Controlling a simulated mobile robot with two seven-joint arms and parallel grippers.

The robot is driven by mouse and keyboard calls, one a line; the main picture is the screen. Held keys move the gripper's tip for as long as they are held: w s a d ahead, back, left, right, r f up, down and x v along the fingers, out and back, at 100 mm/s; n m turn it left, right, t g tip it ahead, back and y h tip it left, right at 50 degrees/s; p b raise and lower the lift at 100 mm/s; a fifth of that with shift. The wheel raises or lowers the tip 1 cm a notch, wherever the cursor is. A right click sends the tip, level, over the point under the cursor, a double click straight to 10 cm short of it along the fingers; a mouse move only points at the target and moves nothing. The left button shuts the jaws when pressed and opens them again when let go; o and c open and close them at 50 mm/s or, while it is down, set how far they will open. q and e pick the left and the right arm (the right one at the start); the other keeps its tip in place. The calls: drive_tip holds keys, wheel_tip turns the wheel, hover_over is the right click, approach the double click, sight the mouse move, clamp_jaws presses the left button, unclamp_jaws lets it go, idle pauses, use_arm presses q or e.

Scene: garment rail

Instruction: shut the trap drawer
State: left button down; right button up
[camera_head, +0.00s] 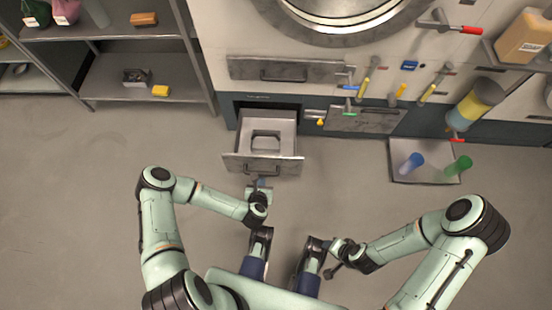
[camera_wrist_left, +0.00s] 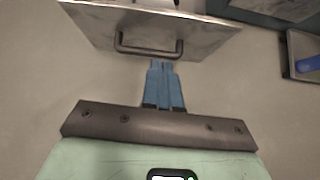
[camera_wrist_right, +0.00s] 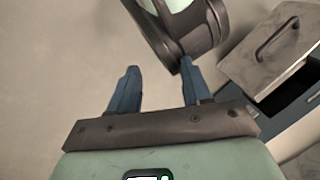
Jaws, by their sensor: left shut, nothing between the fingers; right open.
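The trap drawer (camera_head: 263,161) stands pulled out of the lower front of the machine, its inside visible from above. Its front panel with a dark bar handle also fills the top of the left wrist view (camera_wrist_left: 150,28). My left gripper (camera_head: 261,182) is just in front of the panel, below the handle. In the left wrist view its blue fingers (camera_wrist_left: 162,66) are together with nothing between them, their tips close to the handle; I cannot tell whether they touch. My right gripper (camera_wrist_right: 155,85) is open and empty, away to the right of the drawer and near the base.
The machine (camera_head: 330,75) has a closed flap, valves and coloured handles above. A shelf unit (camera_head: 130,58) stands at left. The floor around the drawer is clear.

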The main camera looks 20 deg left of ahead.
use_arm(q)
drive_tip(key=w, duration=0.1)
drive_tip(key=b, duration=0.5)
approach(265, 158)
drive_tip(key=shift+n, duration=0.3)
drive_tip(key=w+f, duration=0.1)
drive_tip(key=f, duration=0.2)
drive_tip(key=w+f, duration=0.1)
drive_tip(key=shift+w+a+f, duration=0.3)
drive_tip(key=shift+w+f, duration=0.1)
drive_tip(key=shift+w+a, duration=0.2)
drive_tip(key=shift+w, duration=0.6)
drive_tip(key=shift+r, duration=0.1)
use_arm(e)
drive_tip(key=w+d+f+h, duration=0.1)
drive_tip(key=w+d+f, duration=0.1)
drive_tip(key=f, duration=0.5)
drive_tip(key=shift+w+d+m+t, duration=0.25)
drive_tip(key=shift+d+m+t, duration=0.05)
drive_tip(key=shift+d, duration=0.4)
